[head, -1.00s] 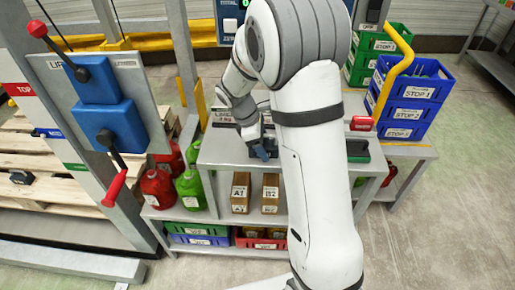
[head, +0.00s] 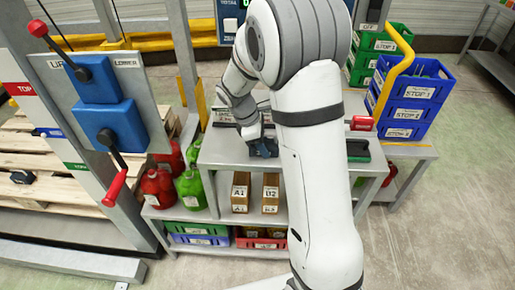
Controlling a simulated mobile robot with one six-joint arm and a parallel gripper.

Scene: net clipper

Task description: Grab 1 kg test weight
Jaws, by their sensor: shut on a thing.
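My gripper (head: 263,150) is at the grey workbench top (head: 222,153), pointing down near its front edge. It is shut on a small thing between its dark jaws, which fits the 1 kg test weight. The jaws hide nearly all of it, so its shape and marking cannot be made out. I cannot tell whether it still touches the bench top.
My white arm covers the middle of the bench. A dark tray with a green edge (head: 358,150) and a red box (head: 361,123) lie to the right. Blue crates (head: 407,112) stand further right. A blue lever panel (head: 108,118) stands at the left. Cartons (head: 241,192) sit below.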

